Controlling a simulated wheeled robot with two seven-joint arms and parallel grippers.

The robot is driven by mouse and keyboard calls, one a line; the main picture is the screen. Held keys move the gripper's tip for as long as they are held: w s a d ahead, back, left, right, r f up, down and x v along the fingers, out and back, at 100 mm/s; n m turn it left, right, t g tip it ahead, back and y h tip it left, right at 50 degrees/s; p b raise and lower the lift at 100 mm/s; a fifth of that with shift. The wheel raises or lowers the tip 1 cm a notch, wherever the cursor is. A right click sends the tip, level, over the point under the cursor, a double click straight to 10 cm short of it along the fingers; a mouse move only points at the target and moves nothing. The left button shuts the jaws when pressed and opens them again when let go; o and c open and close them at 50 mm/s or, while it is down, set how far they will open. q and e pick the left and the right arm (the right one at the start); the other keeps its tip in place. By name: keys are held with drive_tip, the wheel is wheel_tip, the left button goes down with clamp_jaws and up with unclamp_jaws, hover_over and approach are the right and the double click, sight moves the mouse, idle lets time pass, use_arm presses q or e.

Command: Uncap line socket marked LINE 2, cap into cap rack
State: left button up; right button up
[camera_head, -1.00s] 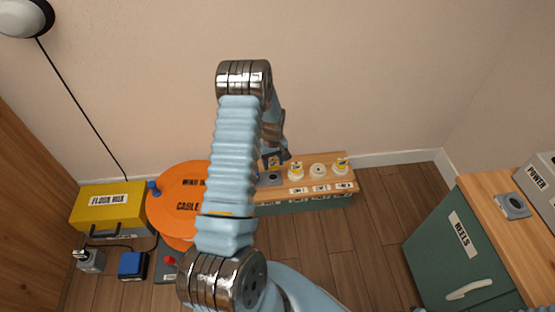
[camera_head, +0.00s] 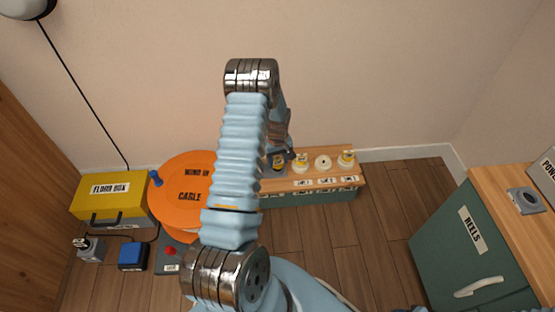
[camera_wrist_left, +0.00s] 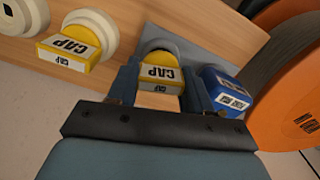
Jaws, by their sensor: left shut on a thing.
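My left gripper (camera_head: 279,160) is at the left end of a low wooden-topped bench (camera_head: 330,177). It is shut on a yellow cap (camera_wrist_left: 160,72) marked CAP, seen between the fingers in the left wrist view. Then come a bare cream socket (camera_head: 323,163) and another yellow cap (camera_head: 347,158) at right. The socket labels are too small to read.
A blue labelled block (camera_wrist_left: 228,90) is close to the gripper. The orange cable drum (camera_head: 185,185) stands left of the bench, with the yellow floor box (camera_head: 108,205) farther left. The green reels cabinet (camera_head: 450,255) is at right. Floor between bench and cabinet is clear.

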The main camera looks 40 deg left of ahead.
use_arm(q)
drive_tip(key=shift+f+b, duration=0.6)
drive_tip(key=shift+f, duration=0.15)
drive_tip(key=o, duration=1.3)
drive_tip(key=shift+c, duration=0.2)
drive_tip(key=c, duration=0.3)
drive_tip(key=shift+r, duration=0.15)
wheel_tip(320, 180, up, 7)
drive_tip(key=p, duration=0.4)
drive_tip(key=shift+r+p, duration=0.2)
drive_tip(key=shift+p, duration=0.1)
drive_tip(key=shift+f, duration=0.1)
